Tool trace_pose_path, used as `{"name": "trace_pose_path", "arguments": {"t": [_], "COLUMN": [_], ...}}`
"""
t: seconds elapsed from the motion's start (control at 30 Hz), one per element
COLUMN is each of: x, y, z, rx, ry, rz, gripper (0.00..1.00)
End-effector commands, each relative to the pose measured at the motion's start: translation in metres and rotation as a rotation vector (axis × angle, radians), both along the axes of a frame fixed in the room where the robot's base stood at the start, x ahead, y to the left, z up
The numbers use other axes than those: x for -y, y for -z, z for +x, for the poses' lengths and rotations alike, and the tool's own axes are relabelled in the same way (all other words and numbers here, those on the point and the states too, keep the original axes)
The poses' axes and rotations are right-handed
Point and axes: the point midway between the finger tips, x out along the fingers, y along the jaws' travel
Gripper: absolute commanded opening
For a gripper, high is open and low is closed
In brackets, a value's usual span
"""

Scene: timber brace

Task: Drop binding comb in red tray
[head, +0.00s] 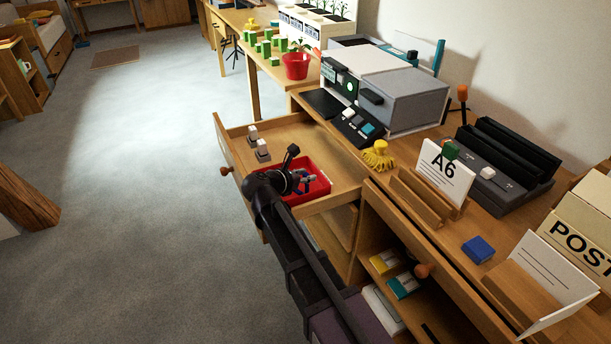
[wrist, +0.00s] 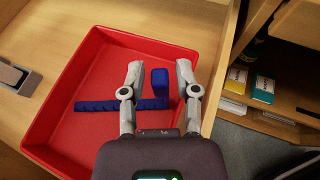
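The red tray (head: 318,194) sits in the pulled-out wooden drawer; its red rim also shows in the wrist view (wrist: 75,62). The blue binding comb (wrist: 100,105) lies in the tray as a long flat strip, with a raised blue block (wrist: 160,86) at its right part. In the head view a bit of blue (head: 306,183) shows beside my gripper (head: 308,178). My gripper, also in the wrist view (wrist: 159,72), is over the tray with its fingers apart on either side of the block. Narrow gaps show between fingers and block. My gripper's body hides part of the tray.
The desk behind holds a grey machine (head: 404,98), a yellow object (head: 379,156) and an A6 card (head: 445,172). An open shelf (head: 440,320) with small boxes lies to the right.

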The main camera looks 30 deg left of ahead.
Motion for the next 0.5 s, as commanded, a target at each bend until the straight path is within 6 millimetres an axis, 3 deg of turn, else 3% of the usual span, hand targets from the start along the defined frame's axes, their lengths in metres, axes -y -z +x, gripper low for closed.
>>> {"name": "trace_pose_path", "arguments": {"t": [0.5], "x": [-0.0002], "y": [-0.0029], "z": [-0.0001], "rx": [0.0], "ry": [0.0], "rz": [0.0], "gripper": [0.54]}}
